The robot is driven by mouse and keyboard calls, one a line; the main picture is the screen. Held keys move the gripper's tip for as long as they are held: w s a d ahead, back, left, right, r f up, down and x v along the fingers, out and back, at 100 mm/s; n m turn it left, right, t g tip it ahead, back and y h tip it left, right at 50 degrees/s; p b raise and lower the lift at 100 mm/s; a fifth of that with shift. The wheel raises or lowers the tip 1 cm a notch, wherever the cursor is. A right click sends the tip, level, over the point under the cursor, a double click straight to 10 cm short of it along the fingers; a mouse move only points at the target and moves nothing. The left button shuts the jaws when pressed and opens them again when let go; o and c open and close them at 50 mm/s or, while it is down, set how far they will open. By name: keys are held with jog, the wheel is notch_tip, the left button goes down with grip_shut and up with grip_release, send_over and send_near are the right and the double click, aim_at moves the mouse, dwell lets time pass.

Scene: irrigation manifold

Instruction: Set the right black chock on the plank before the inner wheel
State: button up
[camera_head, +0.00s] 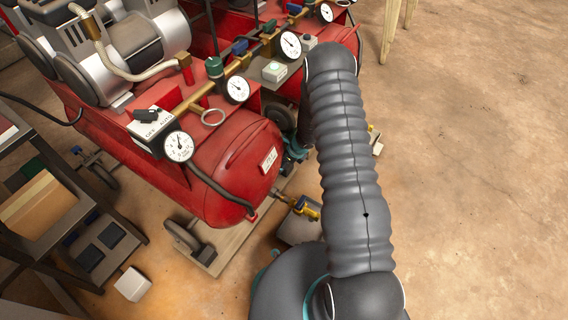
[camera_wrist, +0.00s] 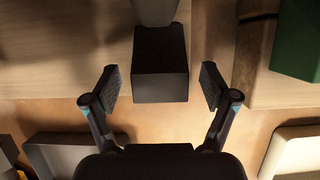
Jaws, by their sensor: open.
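In the wrist view a black block (camera_wrist: 160,65), which looks like the chock, is between the two fingers of my open gripper (camera_wrist: 160,85). There is a gap on each side, so neither finger touches it. A grey piece (camera_wrist: 155,11) is right behind the block. Pale wooden surfaces (camera_wrist: 55,65) lie to the left and right; I cannot tell exactly what the block rests on. In the head view a wheel (camera_head: 188,238) stands on a plank (camera_head: 209,263) under the red tank. My arm hides my fingertips and the block there.
Red compressors (camera_head: 225,185) with gauges and hoses fill the upper left of the head view. A dark rack (camera_head: 130,227) is at the left, with a white block (camera_head: 132,284) on the floor. A green object (camera_wrist: 298,40) is at the wrist view's right. Floor at the right is clear.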

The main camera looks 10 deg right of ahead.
jog(key=p+v, duration=0.1)
jog(key=v, duration=0.9)
jog(key=shift+p, duration=0.3)
